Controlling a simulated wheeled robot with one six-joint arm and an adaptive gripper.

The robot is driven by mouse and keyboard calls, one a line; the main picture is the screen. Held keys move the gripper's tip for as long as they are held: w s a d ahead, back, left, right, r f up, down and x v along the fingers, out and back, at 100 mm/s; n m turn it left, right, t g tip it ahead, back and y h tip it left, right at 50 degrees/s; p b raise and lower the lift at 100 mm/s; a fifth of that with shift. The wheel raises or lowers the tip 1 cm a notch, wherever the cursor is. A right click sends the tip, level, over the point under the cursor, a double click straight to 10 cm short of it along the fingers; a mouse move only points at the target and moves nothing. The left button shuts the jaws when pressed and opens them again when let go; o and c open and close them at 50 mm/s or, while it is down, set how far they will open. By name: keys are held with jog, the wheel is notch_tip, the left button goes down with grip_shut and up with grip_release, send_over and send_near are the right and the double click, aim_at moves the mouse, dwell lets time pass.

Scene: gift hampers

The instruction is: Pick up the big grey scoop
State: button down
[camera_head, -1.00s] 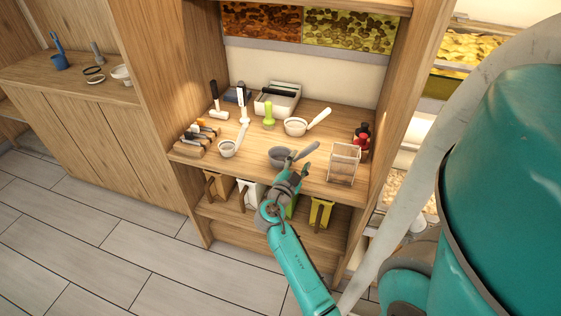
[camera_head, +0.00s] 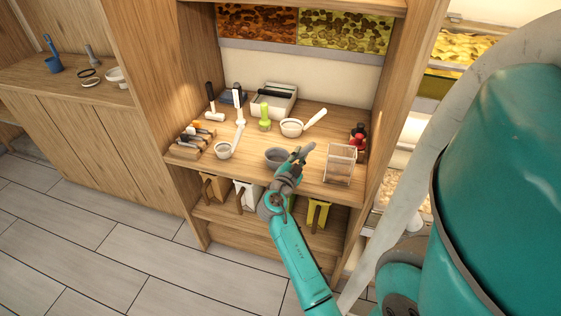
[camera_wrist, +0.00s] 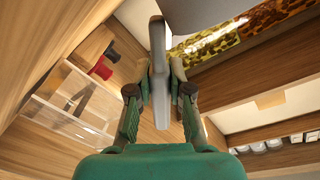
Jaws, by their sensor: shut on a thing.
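The big grey scoop (camera_head: 275,157) is at the front middle of the wooden shelf top, its dark grey bowl showing left of my gripper (camera_head: 293,163) in the head view. In the wrist view its grey handle (camera_wrist: 158,60) stands between the two fingers of my gripper (camera_wrist: 160,88), which are shut on it. Part of the bowl shows at the top of the wrist view. From the head view I cannot tell whether the bowl touches the shelf or is slightly above it.
Two white-handled scoops (camera_head: 224,150) (camera_head: 291,127) and a green tool (camera_head: 264,122) stand on the same shelf.

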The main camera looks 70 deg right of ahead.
notch_tip(320, 180, up, 10)
jog(key=shift+r, duration=0.1)
dwell(0.4)
dwell(1.1)
jog(key=shift+f, duration=4.9)
jog(key=shift+f, duration=0.15)
jog(key=c, duration=1.1)
grip_release()
